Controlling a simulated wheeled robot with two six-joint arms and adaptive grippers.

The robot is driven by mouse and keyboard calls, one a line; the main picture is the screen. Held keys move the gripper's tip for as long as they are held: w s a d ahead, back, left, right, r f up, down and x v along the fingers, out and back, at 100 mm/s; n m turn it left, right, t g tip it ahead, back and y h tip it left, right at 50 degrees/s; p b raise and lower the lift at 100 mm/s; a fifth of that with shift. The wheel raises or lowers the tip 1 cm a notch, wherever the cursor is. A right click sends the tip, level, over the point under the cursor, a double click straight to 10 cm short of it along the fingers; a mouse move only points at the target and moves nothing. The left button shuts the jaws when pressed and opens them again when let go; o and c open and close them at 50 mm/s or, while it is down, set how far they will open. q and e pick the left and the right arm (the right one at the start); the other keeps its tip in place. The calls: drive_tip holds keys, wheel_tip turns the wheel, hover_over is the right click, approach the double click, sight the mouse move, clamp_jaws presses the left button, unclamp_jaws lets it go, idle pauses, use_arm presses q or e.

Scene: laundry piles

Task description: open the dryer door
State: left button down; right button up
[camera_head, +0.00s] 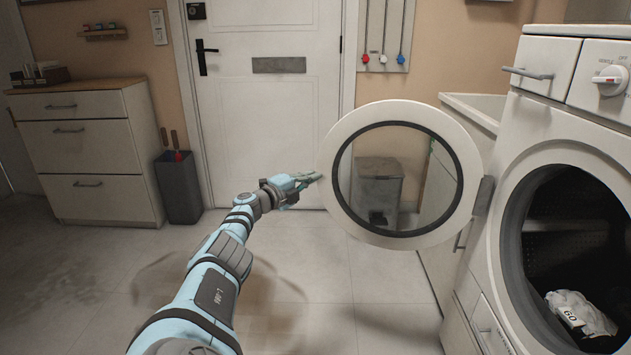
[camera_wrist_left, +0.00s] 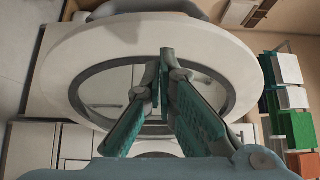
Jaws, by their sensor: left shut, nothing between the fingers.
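The dryer (camera_head: 560,130) stands at the right. Its round door (camera_head: 340,205), with a white ring and a clear window, is swung wide open on a hinge at its right side. The door ring also shows in the left wrist view (camera_wrist_left: 230,50). The drum opening is dark, and a crumpled white cloth (camera_head: 580,312) lies inside. My left gripper (camera_head: 318,176) is shut and empty, at the left edge of the door. Its fingers (camera_wrist_left: 163,75) show in front of the door window in the left wrist view. I cannot tell whether they touch the door. My right gripper is not in view.
A drawer cabinet (camera_head: 85,150) and a dark bin (camera_head: 179,190) stand at the left. A white room door (camera_head: 262,115) is at the back. A grey bin (camera_head: 378,188) shows through the dryer window. The tiled floor (camera_head: 310,285) between is clear.

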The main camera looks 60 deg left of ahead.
use_arm(q)
wheel_tip(320, 180, up, 10)
idle(0.5)
